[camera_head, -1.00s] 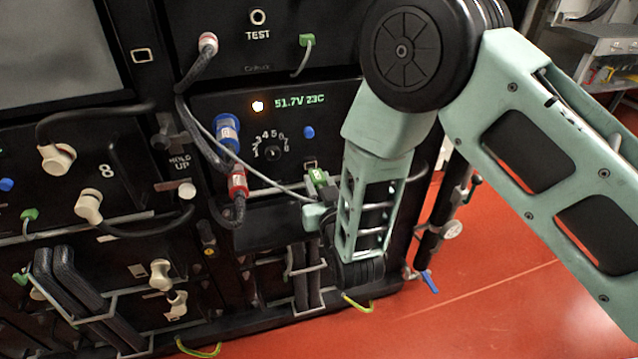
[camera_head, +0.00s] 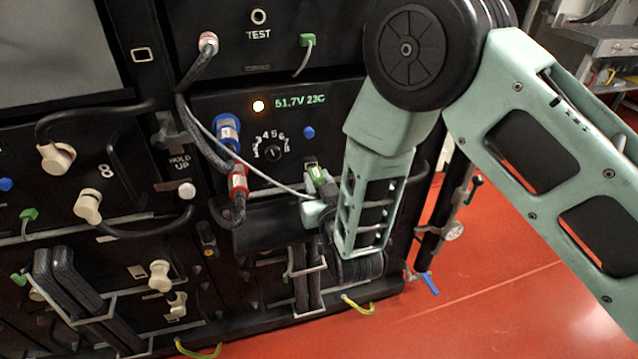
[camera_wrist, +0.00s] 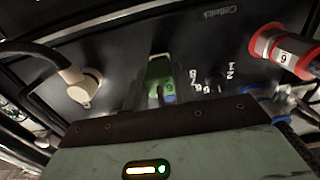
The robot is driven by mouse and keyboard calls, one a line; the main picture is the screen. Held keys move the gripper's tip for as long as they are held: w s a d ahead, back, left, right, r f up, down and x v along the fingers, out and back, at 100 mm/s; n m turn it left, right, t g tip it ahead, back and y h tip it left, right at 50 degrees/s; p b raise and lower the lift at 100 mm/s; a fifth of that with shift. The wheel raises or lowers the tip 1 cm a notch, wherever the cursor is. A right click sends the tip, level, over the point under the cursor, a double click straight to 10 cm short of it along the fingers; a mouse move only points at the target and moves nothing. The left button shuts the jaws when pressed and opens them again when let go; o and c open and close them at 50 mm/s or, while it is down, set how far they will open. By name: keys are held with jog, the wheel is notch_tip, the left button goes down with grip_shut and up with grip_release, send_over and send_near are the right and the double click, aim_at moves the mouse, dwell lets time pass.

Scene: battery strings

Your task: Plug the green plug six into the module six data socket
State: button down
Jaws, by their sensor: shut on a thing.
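The green plug six (camera_head: 317,175) is held by my gripper (camera_head: 316,196) in front of the lower right of the module with the lit display. Its grey cable runs up and to the left across the panel. In the wrist view the green plug (camera_wrist: 160,72) points at the black panel, just left of the rotary dial's numbers. My gripper is shut on the plug. The module six data socket is not clearly seen; a pale outline (camera_head: 310,161) shows just above the plug. I cannot tell whether the plug touches the panel.
A blue plug (camera_head: 228,132) and a red plug (camera_head: 237,181) with thick dark cables sit left of the dial (camera_head: 272,153). A blue knob (camera_head: 308,132) is above the green plug. In the wrist view a cream connector (camera_wrist: 84,88) is at left and a red-collared plug (camera_wrist: 268,42) at right.

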jog(key=shift+b+x, duration=0.3)
jog(key=shift+x, duration=0.75)
jog(key=c, duration=1.1)
grip_release()
jog(key=shift+o, duration=0.2)
jog(key=v, duration=1.7)
jog(key=shift+s, duration=0.25)
jog(key=shift+w, duration=0.15)
